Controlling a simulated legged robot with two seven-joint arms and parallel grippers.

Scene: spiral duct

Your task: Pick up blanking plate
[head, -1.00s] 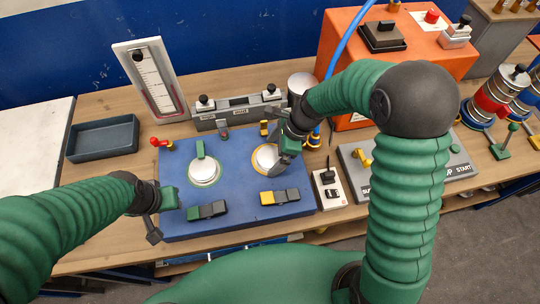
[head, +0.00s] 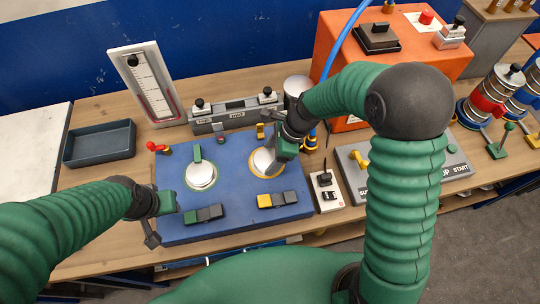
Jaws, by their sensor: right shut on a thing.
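A blue panel (head: 235,221) lies on the bench with two round pale plates in it. The left plate (head: 201,180) has an upright green handle and a green ring. The right plate (head: 262,160) has a yellow ring and is partly hidden by my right gripper. My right gripper (head: 280,158) is shut at this plate, on what looks like its handle, which is hidden. I cannot tell whether the plate is clear of the panel. My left gripper (head: 160,214) is by the panel's left edge, apart from both plates; its jaws are unclear.
A dark tray (head: 100,144) and a gauge board (head: 147,84) stand to the left. A grey clamp bar (head: 236,113) is behind the panel. An orange box (head: 440,62) with a blue hose (head: 343,40) is at the back right. A grey control box (head: 440,163) is right.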

